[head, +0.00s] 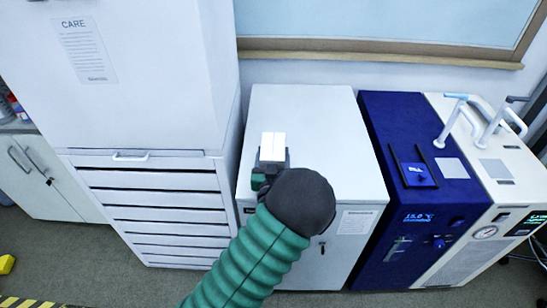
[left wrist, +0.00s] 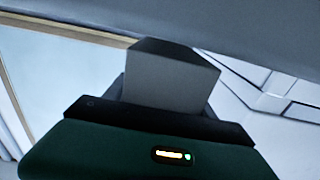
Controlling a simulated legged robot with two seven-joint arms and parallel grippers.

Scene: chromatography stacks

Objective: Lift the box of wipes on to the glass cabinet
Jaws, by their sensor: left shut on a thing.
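My left gripper (head: 272,165) reaches up from the bottom on its green arm. It is shut on a small white box (head: 273,143), which I take for the box of wipes. In the left wrist view the held thing shows as a grey block (left wrist: 170,78) beyond the dark gripper edge (left wrist: 150,118). In the head view the box is over the low white cabinet (head: 318,112). I cannot tell whether it touches the top. No glass shows on this cabinet, and its label is too small to read. My right gripper is not in view.
A tall white cabinet (head: 140,60) with a CARE notice stands over a drawer unit (head: 155,190) on the left. A blue instrument (head: 385,130) and a white one with pipes (head: 500,165) stand on the right. The low cabinet's visible top is otherwise bare.

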